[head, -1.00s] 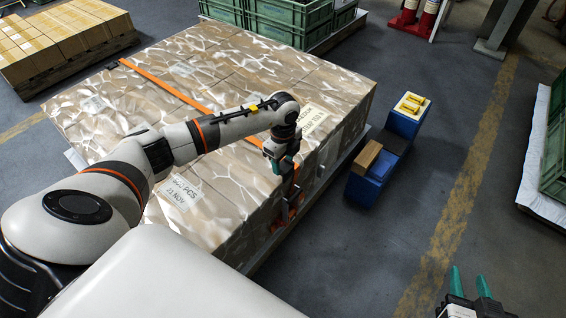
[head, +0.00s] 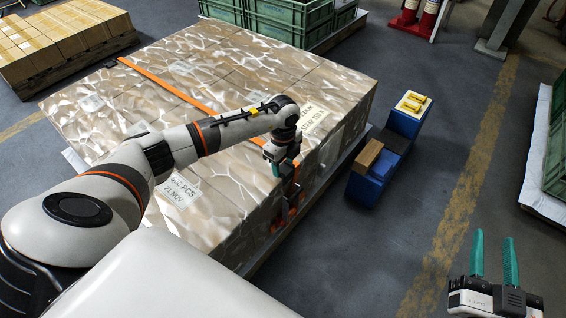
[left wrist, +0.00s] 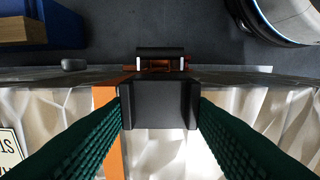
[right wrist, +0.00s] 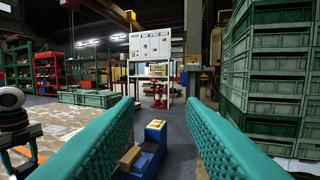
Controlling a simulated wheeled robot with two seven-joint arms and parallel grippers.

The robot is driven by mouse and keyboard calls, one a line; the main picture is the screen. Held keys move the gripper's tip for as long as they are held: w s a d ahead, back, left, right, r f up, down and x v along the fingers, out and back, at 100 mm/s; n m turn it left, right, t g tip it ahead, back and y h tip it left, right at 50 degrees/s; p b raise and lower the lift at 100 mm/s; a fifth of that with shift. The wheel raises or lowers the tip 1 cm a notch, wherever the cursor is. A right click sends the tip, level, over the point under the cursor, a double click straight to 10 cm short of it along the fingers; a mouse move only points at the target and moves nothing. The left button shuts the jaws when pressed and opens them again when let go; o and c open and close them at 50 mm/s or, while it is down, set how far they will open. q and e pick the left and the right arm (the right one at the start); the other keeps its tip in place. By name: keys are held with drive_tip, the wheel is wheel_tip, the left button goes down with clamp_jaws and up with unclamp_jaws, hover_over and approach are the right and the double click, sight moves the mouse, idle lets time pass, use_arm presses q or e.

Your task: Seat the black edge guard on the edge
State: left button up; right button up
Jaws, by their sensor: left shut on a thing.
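The black edge guard (left wrist: 160,104) is between the green fingers of my left gripper (left wrist: 160,112), which is shut on it. In the left wrist view the guard is at the top edge of the wrapped load (left wrist: 240,110); I cannot tell whether it touches the edge. The orange strap (left wrist: 107,140) runs over the load just left of the guard. My right gripper (head: 494,250) is open and empty, away from the load at lower right.
A black and orange fitting (left wrist: 160,62) shows beyond the guard. A blue step-shaped stand (head: 368,188) with a cardboard-coloured block and yellow items stands right of the load. Green crates (head: 290,22) are behind. The floor (head: 400,245) between stand and right gripper is clear.

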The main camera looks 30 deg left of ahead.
use_arm(q)
drive_tip(key=shift+f+b, duration=0.55)
drive_tip(key=shift+f, duration=0.1)
drive_tip(key=shift+a+f+b, duration=0.15)
drive_tip(key=shift+f+b, duration=0.35)
drive_tip(key=shift+b, duration=0.05)
drive_tip(key=shift+a+f, duration=0.1)
use_arm(e)
wheel_tip(320, 180, up, 7)
drive_tip(key=s+t+y, duration=0.2)
drive_tip(key=t, duration=0.3)
drive_tip(key=shift+s+a+t, duration=0.25)
drive_tip(key=shift+s+t, duration=0.05)
drive_tip(key=shift+t, duration=0.1)
use_arm(q)
drive_tip(key=o, duration=1.1)
drive_tip(key=shift+o, duration=0.2)
